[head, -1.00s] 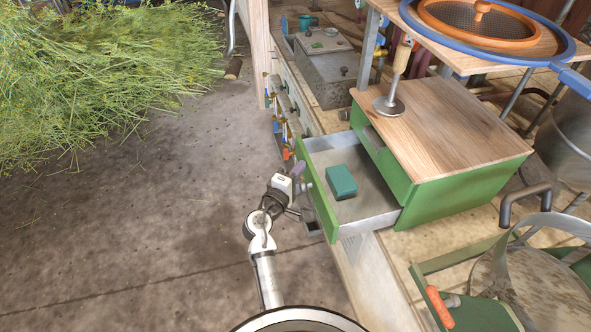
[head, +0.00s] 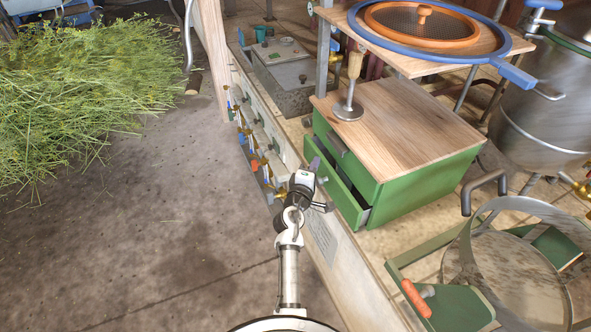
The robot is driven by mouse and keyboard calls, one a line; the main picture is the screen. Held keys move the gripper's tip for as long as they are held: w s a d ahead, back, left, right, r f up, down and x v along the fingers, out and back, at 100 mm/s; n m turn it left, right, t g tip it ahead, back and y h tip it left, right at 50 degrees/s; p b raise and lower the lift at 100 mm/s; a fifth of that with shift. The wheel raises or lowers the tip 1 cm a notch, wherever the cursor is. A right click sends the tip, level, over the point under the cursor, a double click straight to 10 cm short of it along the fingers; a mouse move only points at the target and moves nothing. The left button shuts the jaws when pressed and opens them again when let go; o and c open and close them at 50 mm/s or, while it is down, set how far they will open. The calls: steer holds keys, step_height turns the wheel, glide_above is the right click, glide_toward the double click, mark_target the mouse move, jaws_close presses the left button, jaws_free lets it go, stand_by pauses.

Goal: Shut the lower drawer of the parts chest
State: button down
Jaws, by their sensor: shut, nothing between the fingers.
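The parts chest (head: 430,176) is green with a wooden top and stands on the bench. The upper drawer (head: 328,146) appears shut.
A wooden-handled press (head: 350,95) stands on the chest top. A blue-rimmed sieve (head: 440,55) lies on a shelf behind. A green tray with an orange handle (head: 415,298) is at the front right. Valves line the bench's left side.

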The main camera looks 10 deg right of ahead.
mark_target(324, 165)
steer(key=shift+w+d, duration=0.3)
steer(key=shift+d, duration=0.6)
steer(key=shift+w+d, duration=0.25)
steer(key=shift+d, duration=0.6)
